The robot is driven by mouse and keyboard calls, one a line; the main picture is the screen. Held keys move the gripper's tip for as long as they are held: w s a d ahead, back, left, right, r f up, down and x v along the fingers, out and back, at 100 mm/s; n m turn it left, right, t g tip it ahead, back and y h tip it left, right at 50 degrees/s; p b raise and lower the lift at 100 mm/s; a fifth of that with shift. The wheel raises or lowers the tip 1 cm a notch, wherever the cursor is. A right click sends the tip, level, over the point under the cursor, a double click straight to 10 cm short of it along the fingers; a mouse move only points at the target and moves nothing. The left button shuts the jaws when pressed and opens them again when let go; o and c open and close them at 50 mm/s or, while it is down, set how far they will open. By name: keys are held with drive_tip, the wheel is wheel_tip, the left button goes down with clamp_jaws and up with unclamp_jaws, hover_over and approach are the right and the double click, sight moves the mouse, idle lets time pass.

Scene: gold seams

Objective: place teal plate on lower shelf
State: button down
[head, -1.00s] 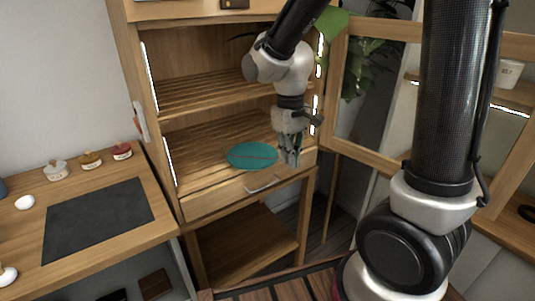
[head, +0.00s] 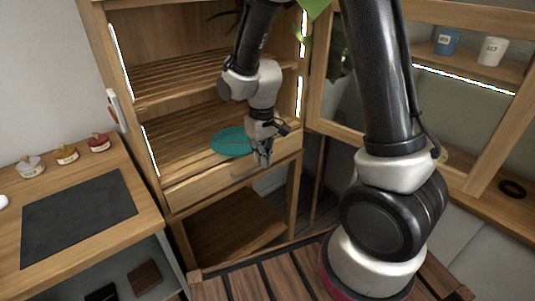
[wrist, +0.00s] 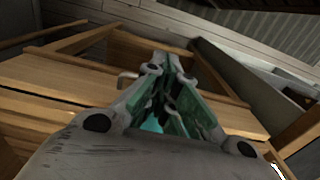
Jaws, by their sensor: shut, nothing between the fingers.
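The teal plate (head: 229,142) lies on the lower slatted shelf (head: 185,153) of the wooden cabinet, near its front edge. Its right part is hidden behind my gripper in the head view. My gripper (head: 263,165) is shut and empty, fingers pointing down, in front of the shelf's front edge and to the right of the plate. The wrist view shows the fingers (wrist: 172,62) closed together at the tips. A small patch of teal (wrist: 153,125) shows between the finger links there.
A drawer front with a handle (head: 246,170) is just below the shelf. An upper slatted shelf (head: 170,80) is above. A glazed door (head: 318,75) stands open at right. A side table with a dark mat (head: 80,212) and small jars is at left.

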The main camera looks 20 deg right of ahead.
sight(246, 148)
drive_tip(key=shift+w+a, duration=0.2)
drive_tip(key=shift+w, duration=0.45)
drive_tip(key=w, duration=0.2)
drive_tip(key=w+a, duration=0.1)
drive_tip(key=w, duration=0.1)
drive_tip(key=w+a, duration=0.1)
drive_tip(key=w, duration=0.2)
drive_tip(key=shift+a, duration=0.15)
